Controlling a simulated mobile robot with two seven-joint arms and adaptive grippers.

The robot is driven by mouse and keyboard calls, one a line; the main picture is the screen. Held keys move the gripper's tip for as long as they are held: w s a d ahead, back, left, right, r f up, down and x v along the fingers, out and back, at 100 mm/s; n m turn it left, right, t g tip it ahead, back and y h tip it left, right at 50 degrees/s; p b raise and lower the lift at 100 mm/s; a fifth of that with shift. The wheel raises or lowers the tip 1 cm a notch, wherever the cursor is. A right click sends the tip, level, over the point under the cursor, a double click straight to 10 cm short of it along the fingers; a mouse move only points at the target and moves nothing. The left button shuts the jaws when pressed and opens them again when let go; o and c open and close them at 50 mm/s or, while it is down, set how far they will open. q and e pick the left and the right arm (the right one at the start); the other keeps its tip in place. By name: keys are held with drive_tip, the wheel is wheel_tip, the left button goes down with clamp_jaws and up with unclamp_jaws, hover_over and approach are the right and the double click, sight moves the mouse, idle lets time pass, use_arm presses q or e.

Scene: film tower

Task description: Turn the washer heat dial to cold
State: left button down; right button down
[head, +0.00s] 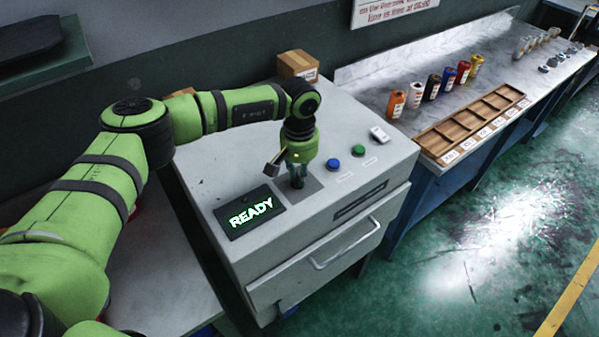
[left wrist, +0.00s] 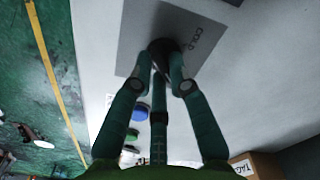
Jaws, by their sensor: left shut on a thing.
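The washer (head: 330,235) is a pale grey cabinet with a green-lit READY display (head: 250,213) on its sloping top. The heat dial is mostly hidden under my left gripper (head: 297,182) in the head view, on a darker grey plate (head: 314,186). In the left wrist view the dark round dial (left wrist: 166,46) sits between the fingers of my left gripper (left wrist: 162,82), which are shut on it. The word COLD is printed on the plate (left wrist: 136,38) beside the dial. Which way the dial points is unclear. My right gripper is not in view.
A blue button (head: 333,164), a green button (head: 358,151) and a white switch (head: 380,134) lie right of the dial. A small cardboard box (head: 298,65) stands behind. A marble counter to the right holds several film canisters and a wooden tray (head: 470,124).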

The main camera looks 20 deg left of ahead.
use_arm(q)
drive_tip(key=n+b, duration=0.4)
drive_tip(key=b, duration=0.1)
drive_tip(key=shift+w+f, duration=0.1)
drive_tip(key=shift+f, duration=0.15)
drive_tip(key=n+b, duration=0.3)
drive_tip(key=n, duration=0.1)
drive_tip(key=n+b, duration=0.3)
drive_tip(key=n, duration=0.2)
drive_tip(key=shift+a+r+b, duration=0.1)
drive_tip(key=shift+a+b, duration=0.05)
drive_tip(key=shift+b, duration=0.15)
drive_tip(key=n+b, duration=0.1)
drive_tip(key=n, duration=0.3)
drive_tip(key=shift+r+n+b, duration=0.1)
drive_tip(key=shift+n+b, duration=0.2)
drive_tip(key=shift+a, duration=0.1)
drive_tip(key=c, duration=1.2)
unclamp_jaws()
drive_tip(key=shift+r, duration=0.1)
